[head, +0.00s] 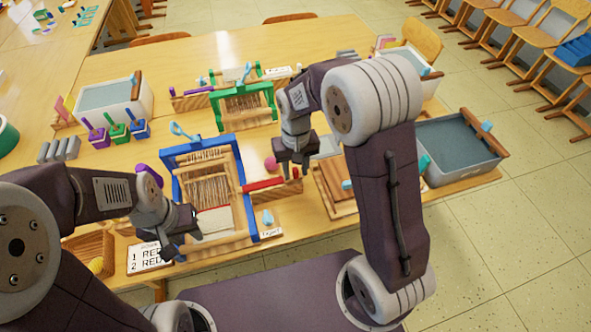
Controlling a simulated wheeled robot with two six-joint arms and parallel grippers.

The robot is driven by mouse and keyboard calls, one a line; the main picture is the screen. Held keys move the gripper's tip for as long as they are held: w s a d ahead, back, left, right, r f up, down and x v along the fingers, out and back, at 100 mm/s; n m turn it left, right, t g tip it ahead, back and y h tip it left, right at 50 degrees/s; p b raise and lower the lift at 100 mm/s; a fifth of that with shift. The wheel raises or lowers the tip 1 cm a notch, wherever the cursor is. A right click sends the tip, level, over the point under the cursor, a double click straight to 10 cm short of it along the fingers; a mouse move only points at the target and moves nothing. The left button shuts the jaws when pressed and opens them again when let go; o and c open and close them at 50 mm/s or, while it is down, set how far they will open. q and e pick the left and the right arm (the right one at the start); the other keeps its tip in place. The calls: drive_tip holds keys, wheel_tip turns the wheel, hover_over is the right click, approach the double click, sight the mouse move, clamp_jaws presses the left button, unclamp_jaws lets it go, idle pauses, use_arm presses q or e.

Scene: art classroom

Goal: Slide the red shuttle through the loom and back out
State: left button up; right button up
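The blue-framed loom (217,144) with pale warp threads stands near the table's front edge. The red shuttle (262,185) lies at the loom's right side, by a wooden holder; its left end is close to the frame. My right gripper (294,170) is above and just right of the red shuttle, pointing down, fingers apart and apparently empty. My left gripper (183,246) is at the loom's front left corner, fingers apart, apparently empty. It hides part of the loom's left side.
A green loom (246,104) stands behind. A grey tub (460,152) is at right.

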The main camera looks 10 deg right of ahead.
drive_tip(key=shift+c, duration=0.3)
clamp_jaws()
idle(1.1)
